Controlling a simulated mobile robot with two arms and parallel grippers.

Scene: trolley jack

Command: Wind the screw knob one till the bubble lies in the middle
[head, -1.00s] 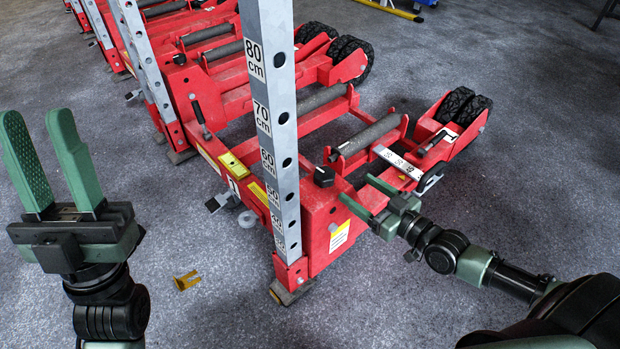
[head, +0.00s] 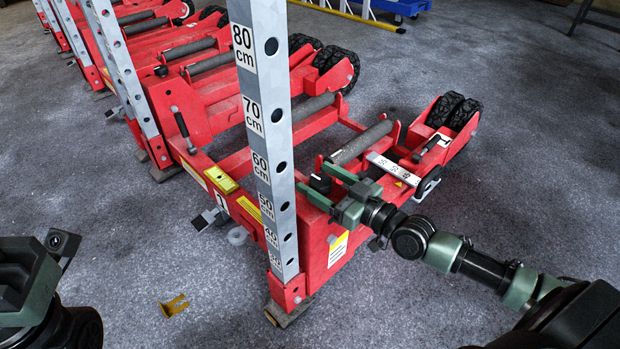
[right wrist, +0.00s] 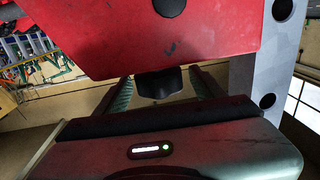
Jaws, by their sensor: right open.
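The black screw knob (head: 320,183) sits on top of the red jack frame, beside the grey height post. My right gripper (head: 313,177) is open, with one green finger on each side of the knob. In the right wrist view the knob (right wrist: 163,83) lies between the two fingers, with a gap showing at each side. A yellow piece (head: 222,180), possibly the level, sits on the red crossbar left of the post; I cannot make out a bubble. Only part of my left arm shows at the lower left; its fingers are out of view.
The grey post (head: 265,130) with centimetre marks rises just left of my right gripper. Several more red jacks stand behind to the left. A small yellow bracket (head: 174,305) lies on the floor.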

